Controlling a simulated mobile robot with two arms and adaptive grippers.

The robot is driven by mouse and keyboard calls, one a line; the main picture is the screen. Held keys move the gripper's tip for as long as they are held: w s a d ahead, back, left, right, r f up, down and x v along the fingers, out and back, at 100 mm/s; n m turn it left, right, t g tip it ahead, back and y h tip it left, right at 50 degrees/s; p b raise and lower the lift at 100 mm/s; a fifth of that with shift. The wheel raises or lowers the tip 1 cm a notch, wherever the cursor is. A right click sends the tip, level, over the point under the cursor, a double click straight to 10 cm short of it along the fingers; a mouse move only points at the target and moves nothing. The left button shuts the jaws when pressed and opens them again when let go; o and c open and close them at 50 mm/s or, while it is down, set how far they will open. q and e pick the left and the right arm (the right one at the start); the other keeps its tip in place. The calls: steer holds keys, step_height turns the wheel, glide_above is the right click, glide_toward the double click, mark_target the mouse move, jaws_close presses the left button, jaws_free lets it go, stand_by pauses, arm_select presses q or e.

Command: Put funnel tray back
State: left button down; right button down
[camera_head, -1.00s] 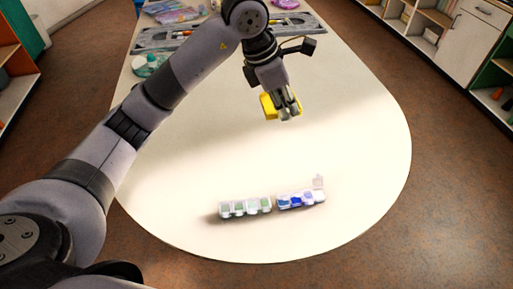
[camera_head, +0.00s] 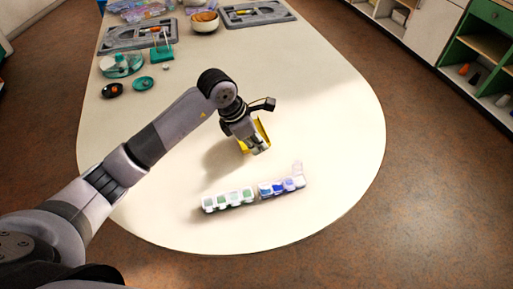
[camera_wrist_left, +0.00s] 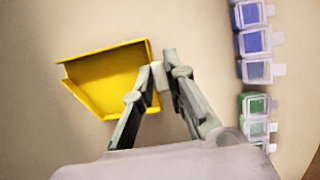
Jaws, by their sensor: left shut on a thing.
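The yellow funnel tray (camera_head: 262,129) is held by my left gripper (camera_head: 259,149) above the white table, behind the row of bead boxes. In the left wrist view the tray (camera_wrist_left: 105,80) shows as a shallow yellow tray with raised walls, and the left gripper's fingers (camera_wrist_left: 160,78) are shut on its edge. In the head view the gripper and arm hide part of the tray. The right gripper is not in view.
A white table (camera_head: 330,130) has a rounded near end. Two rows of small bead boxes, green (camera_head: 228,200) and blue (camera_head: 281,187), one lid raised, lie near that end. Grey trays (camera_head: 137,35), a bowl (camera_head: 204,25) and teal items (camera_head: 121,66) stand farther back. The right side is clear.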

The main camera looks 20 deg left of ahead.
arm_select(q)
step_height(320, 180, down, 3)
steer(key=shift+r, duration=0.15)
steer(key=shift+f, duration=0.25)
steer(key=c, duration=1.6)
jaws_free()
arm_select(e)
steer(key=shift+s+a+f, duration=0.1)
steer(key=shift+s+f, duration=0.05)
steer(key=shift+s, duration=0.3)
arm_select(q)
steer(key=shift+r, duration=0.3)
steer(key=v, duration=1.1)
steer(key=shift+r, duration=0.35)
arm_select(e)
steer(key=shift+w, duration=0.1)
